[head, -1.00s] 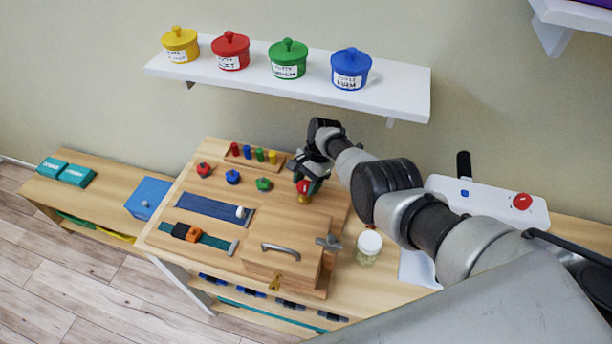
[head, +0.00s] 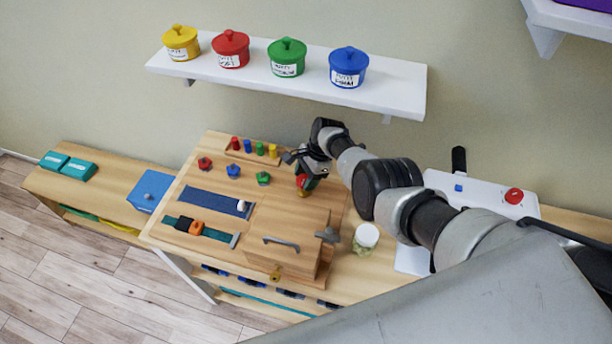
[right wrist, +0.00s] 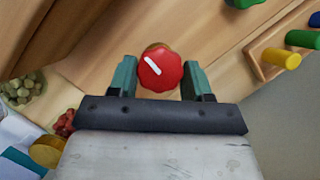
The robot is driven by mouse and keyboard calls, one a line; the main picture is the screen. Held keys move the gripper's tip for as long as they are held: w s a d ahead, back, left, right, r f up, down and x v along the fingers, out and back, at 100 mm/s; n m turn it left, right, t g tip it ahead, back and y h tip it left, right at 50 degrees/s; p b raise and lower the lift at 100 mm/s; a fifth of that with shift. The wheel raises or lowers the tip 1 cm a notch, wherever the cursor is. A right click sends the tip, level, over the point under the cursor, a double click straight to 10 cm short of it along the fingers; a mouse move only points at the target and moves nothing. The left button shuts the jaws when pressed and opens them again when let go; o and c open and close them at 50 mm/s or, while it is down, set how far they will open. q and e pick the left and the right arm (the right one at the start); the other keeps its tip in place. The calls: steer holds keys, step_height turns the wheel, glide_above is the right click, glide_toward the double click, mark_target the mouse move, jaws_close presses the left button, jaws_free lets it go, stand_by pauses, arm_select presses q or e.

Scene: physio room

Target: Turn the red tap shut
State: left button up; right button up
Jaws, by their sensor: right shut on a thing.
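The red tap (head: 301,181) stands at the back right of the wooden board (head: 222,263), partly hidden by my right gripper (head: 305,174) in the head view. In the right wrist view the tap's round red knob (right wrist: 160,69) has a white line that runs slantwise, from upper left to lower right. The green fingers of my right gripper (right wrist: 160,80) stand on either side of the knob and are shut on it. A brass-coloured part shows under the knob. My left gripper is not in view.
Red, blue and green knobs (head: 233,171) and a row of coloured pegs (head: 254,150) lie left of the tap. A wooden box (head: 285,230) with a grey handle stands in front. A lidded jar (head: 365,238) is at right. A shelf with putty pots (head: 400,92) hangs above.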

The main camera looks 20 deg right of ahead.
steer(key=o, duration=0.9)
